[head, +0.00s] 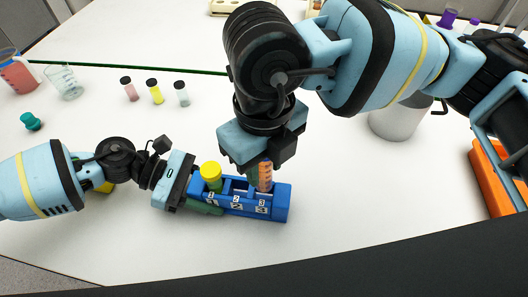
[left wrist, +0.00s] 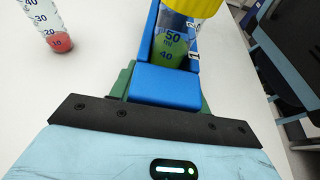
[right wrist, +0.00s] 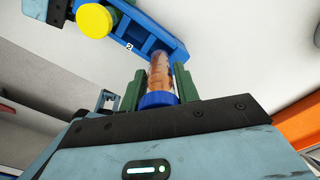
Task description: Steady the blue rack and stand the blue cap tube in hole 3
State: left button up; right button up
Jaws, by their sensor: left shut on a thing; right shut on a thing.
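The blue rack (head: 280,204) lies on the white table with holes marked 1, 2 and 3. A yellow cap tube (head: 210,176) stands in hole 1; it also shows in the left wrist view (left wrist: 176,45). My left gripper (head: 203,205) is shut on the rack's left end, its green fingers on either side. My right gripper (right wrist: 159,82) points down and is shut on the blue cap tube (head: 265,176), which has orange contents. The tube is about upright, its lower end at hole 3; how deep it sits is unclear. Its blue cap (right wrist: 158,99) is hidden in the head view.
Several small vials (head: 154,91) stand behind the rack. Glass beakers (head: 64,82) and a teal stopper (head: 31,121) are at the left. A white container (head: 398,122) and an orange bin (head: 492,180) are at the right. The table in front of the rack is clear.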

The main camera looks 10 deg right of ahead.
aim_at(264, 182)
jog(key=shift+f, duration=0.6)
jog(key=shift+f, duration=2.5)
dwell(0.9)
jog(key=shift+r, duration=0.15)
jog(key=shift+r, duration=2.1)
jog(key=shift+f, duration=1.75)
